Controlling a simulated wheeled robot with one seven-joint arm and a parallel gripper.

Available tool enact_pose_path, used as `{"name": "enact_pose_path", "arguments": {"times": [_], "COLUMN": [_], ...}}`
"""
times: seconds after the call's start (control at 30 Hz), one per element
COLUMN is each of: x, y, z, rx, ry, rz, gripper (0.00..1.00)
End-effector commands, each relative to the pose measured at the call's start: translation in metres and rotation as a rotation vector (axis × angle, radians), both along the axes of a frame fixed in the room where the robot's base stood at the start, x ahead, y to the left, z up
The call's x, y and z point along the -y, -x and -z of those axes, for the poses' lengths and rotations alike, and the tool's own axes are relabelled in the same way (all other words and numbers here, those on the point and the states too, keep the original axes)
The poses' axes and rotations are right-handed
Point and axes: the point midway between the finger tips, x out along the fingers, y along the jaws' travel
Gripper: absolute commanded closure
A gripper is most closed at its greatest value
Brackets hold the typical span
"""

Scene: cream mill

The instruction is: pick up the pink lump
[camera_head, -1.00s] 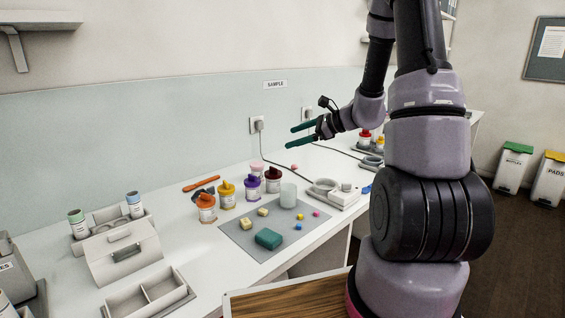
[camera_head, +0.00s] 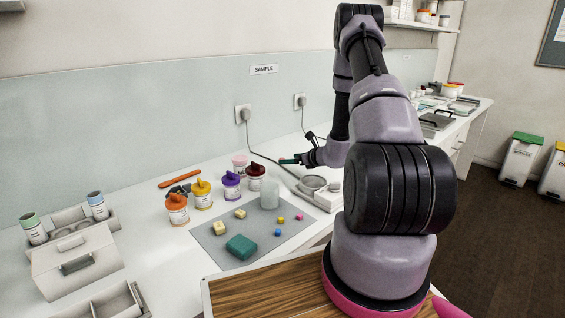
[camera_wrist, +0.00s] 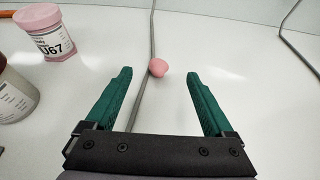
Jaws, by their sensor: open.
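The pink lump (camera_wrist: 158,67) is a small rounded piece on the white counter in the wrist view. It sits between and around the level of my fingertips, with a grey cable (camera_wrist: 143,95) running close along its left side. My gripper (camera_wrist: 158,73) is open, with one green finger on each side of the lump and nothing held. In the head view my gripper (camera_head: 287,161) is low over the counter, and I cannot make out the lump clearly there.
A pink-lidded jar (camera_wrist: 45,32) stands left of my gripper. Several coloured-lid jars, a frosted cup (camera_head: 269,195) and small cubes stand on or near a grey mat (camera_head: 215,244). A white scale-like device (camera_head: 325,197) is close to my gripper in the head view.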

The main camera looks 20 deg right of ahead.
Motion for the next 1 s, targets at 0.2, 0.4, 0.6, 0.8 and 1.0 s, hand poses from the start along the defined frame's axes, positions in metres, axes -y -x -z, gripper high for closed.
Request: {"name": "enact_pose_path", "arguments": {"times": [0.2, 0.4, 0.6, 0.8, 1.0], "x": [-0.010, -0.018, -0.019, -0.019, -0.019], "y": [-0.022, -0.042, -0.045, -0.044, -0.044], "z": [0.011, 0.020, 0.021, 0.021, 0.021], "rx": [0.000, 0.001, 0.000, 0.000, 0.000], "ry": [-0.001, -0.001, 0.000, 0.000, 0.001], "rz": [-0.002, -0.001, 0.000, -0.001, -0.001], "gripper": [0.12, 0.12, 0.12, 0.66, 1.00]}}
